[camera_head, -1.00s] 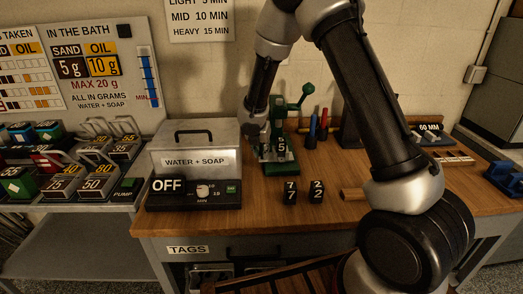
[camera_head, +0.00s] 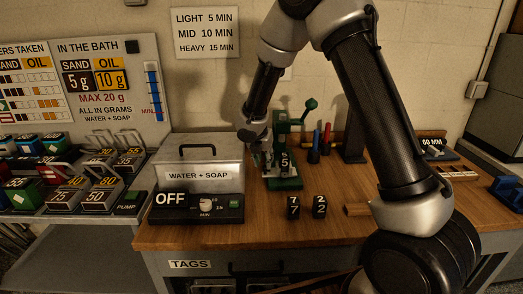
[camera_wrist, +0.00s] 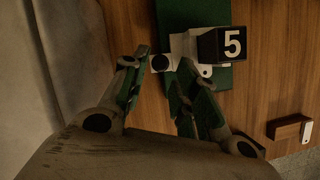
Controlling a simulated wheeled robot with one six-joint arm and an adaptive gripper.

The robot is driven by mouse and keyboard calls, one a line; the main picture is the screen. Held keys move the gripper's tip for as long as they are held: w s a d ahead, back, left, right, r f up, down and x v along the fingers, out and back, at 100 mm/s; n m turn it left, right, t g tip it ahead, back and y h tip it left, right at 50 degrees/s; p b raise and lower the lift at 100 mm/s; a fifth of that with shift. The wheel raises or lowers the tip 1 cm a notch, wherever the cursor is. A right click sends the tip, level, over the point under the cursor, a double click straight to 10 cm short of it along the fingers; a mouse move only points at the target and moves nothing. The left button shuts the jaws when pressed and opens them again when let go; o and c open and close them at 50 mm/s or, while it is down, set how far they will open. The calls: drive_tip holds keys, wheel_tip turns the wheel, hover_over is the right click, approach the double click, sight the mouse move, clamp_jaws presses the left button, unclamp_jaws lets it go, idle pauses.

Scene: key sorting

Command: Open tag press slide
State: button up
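The green tag press (camera_head: 281,128) stands on the wooden bench, with a lever ending in a green knob (camera_head: 310,104). A black block marked 5 (camera_head: 285,161) sits at its front. In the wrist view, the block (camera_wrist: 222,45) sits by a pale slide part (camera_wrist: 183,44) over the green base (camera_wrist: 193,14). A small dark round knob (camera_wrist: 160,63) is beside the slide part. My gripper (camera_wrist: 163,57) is open, its fingertips on either side of this knob; contact is unclear. In the head view, my gripper (camera_head: 256,140) is left of the press.
A grey lidded bath (camera_head: 200,172) labelled WATER + SOAP stands close on the left. Two number blocks, 7 (camera_head: 293,207) and 2 (camera_head: 319,206), stand in front of the press. Red and blue upright tools (camera_head: 321,142) stand behind right. The front bench strip is clear.

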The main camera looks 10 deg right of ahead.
drive_tip(key=v, duration=0.8)
drive_tip(key=shift+r, duration=0.15)
drive_tip(key=s+d+r+m+y, duration=0.1)
drive_tip(key=s+d+r+m, duration=0.4)
drive_tip(key=s+m, duration=0.4)
drive_tip(key=s+d+r+m, duration=0.5)
drive_tip(key=s+m, duration=0.5)
drive_tip(key=s, duration=0.3)
drive_tip(key=s+d+r+m+y, duration=0.1)
drive_tip(key=s+d+r+m, duration=0.4)
drive_tip(key=s+m, duration=0.5)
drive_tip(key=s+d, duration=0.2)
drive_tip(key=shift+d+t+y, duration=0.3)
